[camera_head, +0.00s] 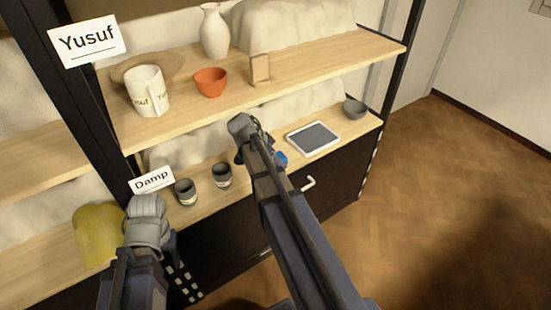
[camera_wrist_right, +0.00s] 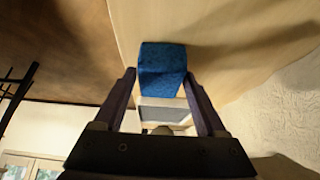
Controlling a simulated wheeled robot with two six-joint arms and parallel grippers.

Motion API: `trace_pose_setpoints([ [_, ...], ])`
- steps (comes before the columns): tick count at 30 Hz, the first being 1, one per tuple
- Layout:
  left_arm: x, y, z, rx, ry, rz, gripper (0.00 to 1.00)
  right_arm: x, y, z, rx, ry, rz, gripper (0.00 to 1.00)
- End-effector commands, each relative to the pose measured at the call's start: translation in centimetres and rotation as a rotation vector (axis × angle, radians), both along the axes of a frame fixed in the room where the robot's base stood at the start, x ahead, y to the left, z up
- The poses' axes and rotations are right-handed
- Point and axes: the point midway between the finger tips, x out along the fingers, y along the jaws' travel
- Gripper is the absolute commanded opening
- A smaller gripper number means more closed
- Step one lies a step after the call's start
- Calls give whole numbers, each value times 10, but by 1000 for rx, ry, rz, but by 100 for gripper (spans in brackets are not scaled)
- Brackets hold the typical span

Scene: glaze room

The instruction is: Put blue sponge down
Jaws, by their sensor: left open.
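The blue sponge (camera_wrist_right: 162,68) is between the fingertips of my right gripper (camera_wrist_right: 160,80) in the right wrist view, with both tips close against its sides. In the head view only a small blue part of the sponge (camera_head: 281,159) shows beside my right arm, over the lower shelf, left of the tablet. I cannot tell whether it touches the shelf. My left gripper (camera_head: 150,225) is open in front of the lower shelf at the left, near the Damp label; its fingers are mostly hidden.
The lower shelf (camera_head: 217,202) holds two dark cups (camera_head: 186,192) (camera_head: 222,175), a tablet (camera_head: 313,138) and a grey bowl (camera_head: 354,109). A yellow object (camera_head: 98,235) is at left. The upper shelf holds a mug (camera_head: 147,91), an orange bowl (camera_head: 210,82) and a white vase (camera_head: 214,32).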

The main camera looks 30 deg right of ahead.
Motion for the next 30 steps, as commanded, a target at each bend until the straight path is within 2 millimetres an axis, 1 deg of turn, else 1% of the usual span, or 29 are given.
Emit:
trace_pose_setpoints([
  [1,0,0,0,0,0,0,50,0,0,0,0,0,0,81],
  [4,0,0,0,0,0,0,50,0,0,0,0,0,0,91],
  [10,0,0,0,0,0,0,50,0,0,0,0,0,0,91],
  [13,0,0,3,0,0,0,50,0,0,3,0,0,0,91],
  [17,0,0,16,-2,1,1,50,-1,5,16,0,0,1,91],
  [20,0,-1,32,-4,1,1,50,-1,13,32,0,0,1,91],
  [21,0,-1,38,-5,1,2,50,-1,16,38,0,0,2,91],
  [23,0,-1,29,-5,1,2,50,-3,32,29,0,1,5,91],
  [24,0,-1,29,-5,1,2,50,-4,42,29,0,1,7,91],
  [30,0,-1,29,-5,1,2,50,-7,87,29,0,-1,5,91],
])
